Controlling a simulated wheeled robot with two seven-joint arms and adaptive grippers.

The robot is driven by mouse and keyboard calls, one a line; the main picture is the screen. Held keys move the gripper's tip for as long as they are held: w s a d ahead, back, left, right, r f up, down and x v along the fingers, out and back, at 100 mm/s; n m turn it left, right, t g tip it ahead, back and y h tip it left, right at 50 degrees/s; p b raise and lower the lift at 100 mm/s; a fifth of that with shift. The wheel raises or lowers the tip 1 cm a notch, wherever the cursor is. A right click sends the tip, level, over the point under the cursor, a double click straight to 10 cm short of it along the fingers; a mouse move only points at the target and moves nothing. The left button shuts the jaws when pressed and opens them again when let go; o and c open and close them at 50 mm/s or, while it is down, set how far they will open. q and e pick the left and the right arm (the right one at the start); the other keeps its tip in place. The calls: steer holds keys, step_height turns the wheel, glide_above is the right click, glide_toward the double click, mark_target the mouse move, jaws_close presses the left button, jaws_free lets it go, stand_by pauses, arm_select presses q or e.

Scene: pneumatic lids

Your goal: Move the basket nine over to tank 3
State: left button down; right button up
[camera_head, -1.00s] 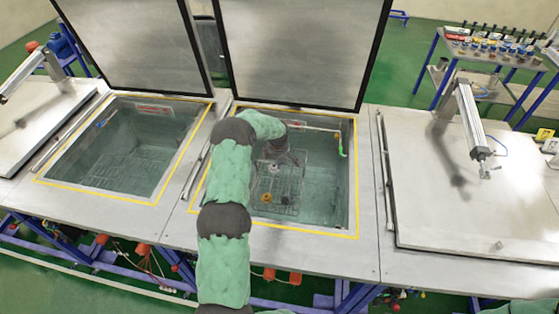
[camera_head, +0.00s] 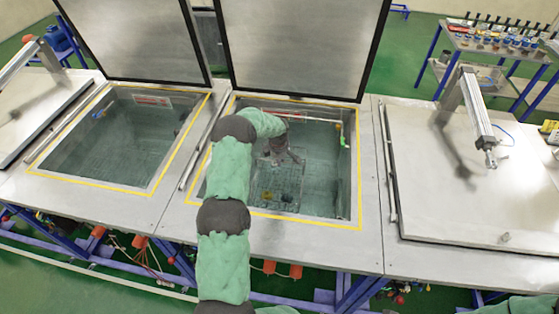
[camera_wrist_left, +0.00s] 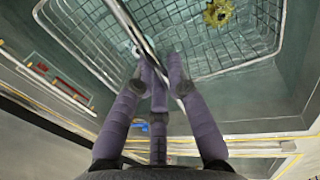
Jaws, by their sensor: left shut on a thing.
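A wire basket (camera_head: 265,190) is inside the open middle tank (camera_head: 322,196), with a few small parts in it, one of them yellow. The left wrist view shows its wire mesh (camera_wrist_left: 240,50) and the yellow part (camera_wrist_left: 218,13). My left gripper (camera_head: 282,156) reaches down into this tank over the basket. In the left wrist view, its purple fingers (camera_wrist_left: 160,82) are shut on the basket's metal handle bar (camera_wrist_left: 132,28). I cannot read any basket or tank number. My right gripper is out of view.
An open tank (camera_head: 125,140) without a visible basket lies to the left. Raised lids (camera_head: 300,45) stand behind both open tanks. A closed lid (camera_head: 460,180) with a pneumatic cylinder (camera_head: 478,112) is on the right. A parts trolley (camera_head: 500,50) stands at the back right.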

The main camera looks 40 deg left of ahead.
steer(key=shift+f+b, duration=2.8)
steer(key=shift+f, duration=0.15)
